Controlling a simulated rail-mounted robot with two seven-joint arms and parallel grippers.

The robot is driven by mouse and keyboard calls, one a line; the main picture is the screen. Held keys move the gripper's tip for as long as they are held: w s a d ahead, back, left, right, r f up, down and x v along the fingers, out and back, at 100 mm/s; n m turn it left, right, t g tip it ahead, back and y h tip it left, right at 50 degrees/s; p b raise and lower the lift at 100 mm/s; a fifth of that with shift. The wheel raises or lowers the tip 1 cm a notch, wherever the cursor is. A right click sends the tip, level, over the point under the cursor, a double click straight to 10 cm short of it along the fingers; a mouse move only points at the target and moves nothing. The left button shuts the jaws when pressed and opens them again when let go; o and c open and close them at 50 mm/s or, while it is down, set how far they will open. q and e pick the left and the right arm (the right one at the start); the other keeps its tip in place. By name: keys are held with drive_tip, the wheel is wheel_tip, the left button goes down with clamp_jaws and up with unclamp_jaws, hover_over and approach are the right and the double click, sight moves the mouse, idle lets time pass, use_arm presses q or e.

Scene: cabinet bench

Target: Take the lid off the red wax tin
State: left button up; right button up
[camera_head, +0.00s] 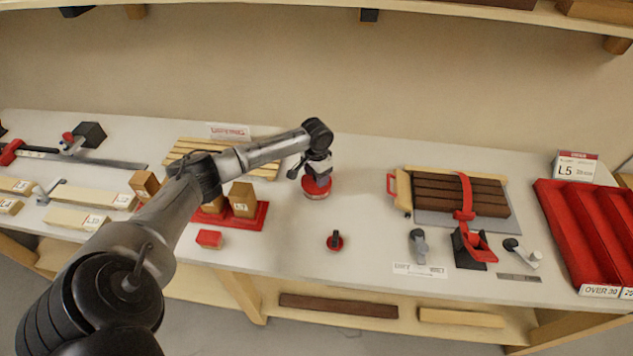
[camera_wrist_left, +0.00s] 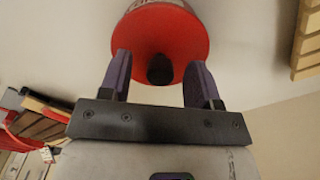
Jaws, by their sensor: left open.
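The red wax tin (camera_head: 316,195) stands on the bench near the middle, with a pale band around its side. Its red lid (camera_wrist_left: 145,38) fills the top of the left wrist view, with a dark knob (camera_wrist_left: 160,70) at its centre. My left gripper (camera_head: 314,178) is over the tin and hides much of its top in the head view. In the left wrist view its two fingers (camera_wrist_left: 160,76) are open, one on each side of the knob, with gaps between. My right gripper is not in view.
A small red piece with a black knob (camera_head: 335,241) stands in front of the tin. A slatted wooden rack (camera_head: 265,172) and a red tray with wooden blocks (camera_head: 255,220) are to the left. A brown slatted board (camera_head: 455,193) lies right.

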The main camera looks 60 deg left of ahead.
use_arm(q)
drive_tip(key=shift+f, duration=0.4)
drive_tip(key=shift+c, duration=0.5)
drive_tip(key=c, duration=0.9)
drive_tip(key=shift+r, duration=0.1)
